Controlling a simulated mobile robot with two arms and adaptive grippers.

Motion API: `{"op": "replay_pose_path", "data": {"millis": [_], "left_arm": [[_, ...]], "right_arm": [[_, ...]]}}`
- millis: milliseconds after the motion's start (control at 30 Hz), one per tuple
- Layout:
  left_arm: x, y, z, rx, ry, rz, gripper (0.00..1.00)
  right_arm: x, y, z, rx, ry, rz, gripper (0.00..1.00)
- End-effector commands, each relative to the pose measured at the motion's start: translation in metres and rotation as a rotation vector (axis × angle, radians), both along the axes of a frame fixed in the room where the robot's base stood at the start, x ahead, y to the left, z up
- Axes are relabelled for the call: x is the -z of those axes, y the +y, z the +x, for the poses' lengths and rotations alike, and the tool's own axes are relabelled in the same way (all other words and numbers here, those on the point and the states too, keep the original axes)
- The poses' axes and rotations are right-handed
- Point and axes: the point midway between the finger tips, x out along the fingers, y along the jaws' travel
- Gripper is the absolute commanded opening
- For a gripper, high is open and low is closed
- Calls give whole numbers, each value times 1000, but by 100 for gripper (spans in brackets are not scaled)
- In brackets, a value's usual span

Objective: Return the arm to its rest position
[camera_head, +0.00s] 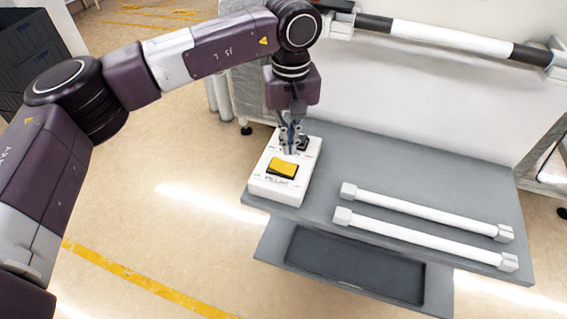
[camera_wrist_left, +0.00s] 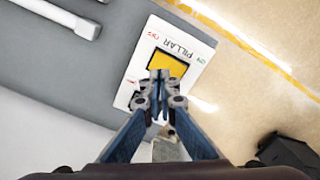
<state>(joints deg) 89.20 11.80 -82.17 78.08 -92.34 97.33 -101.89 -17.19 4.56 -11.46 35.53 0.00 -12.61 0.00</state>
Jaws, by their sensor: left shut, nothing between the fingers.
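My left arm comes in from the left in the head view and bends down at the wrist. My left gripper (camera_head: 290,150) points down over the white button box (camera_head: 262,187). The gripper is shut and empty. In the left wrist view, its closed fingertips (camera_wrist_left: 160,76) appear close to the lower edge of the yellow button (camera_wrist_left: 168,63) on the box marked PILLAR. I cannot tell whether they touch the box. The yellow button also shows in the head view (camera_head: 283,168). A dark button (camera_head: 303,143) lies behind it, partly hidden by the gripper. My right gripper is not in view.
The box stands on a grey shelf (camera_head: 335,160) at its left end. Two white bars (camera_head: 425,232) with end blocks lie on the right. A dark tray (camera_head: 355,266) sits below the front. A white machine panel (camera_head: 430,90) rises behind. Open floor is at the left.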

Motion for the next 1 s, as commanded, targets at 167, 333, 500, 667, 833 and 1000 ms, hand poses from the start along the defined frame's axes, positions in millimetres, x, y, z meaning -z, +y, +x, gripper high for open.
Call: {"op": "replay_pose_path", "data": {"millis": [167,333,500,667,833,1000], "left_arm": [[-13,0,0,0,-1,1,0],[-13,0,0,0,0,1,0],[-13,0,0,0,0,0,0],[-12,-1,-1,1,2,-2,0],[3,-37,-22,-10,58,-130,0],[6,-134,-86,-103,262,-494,0]], "right_arm": [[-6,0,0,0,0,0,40],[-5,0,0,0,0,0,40],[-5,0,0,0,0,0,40],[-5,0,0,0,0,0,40],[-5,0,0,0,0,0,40],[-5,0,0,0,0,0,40]]}}
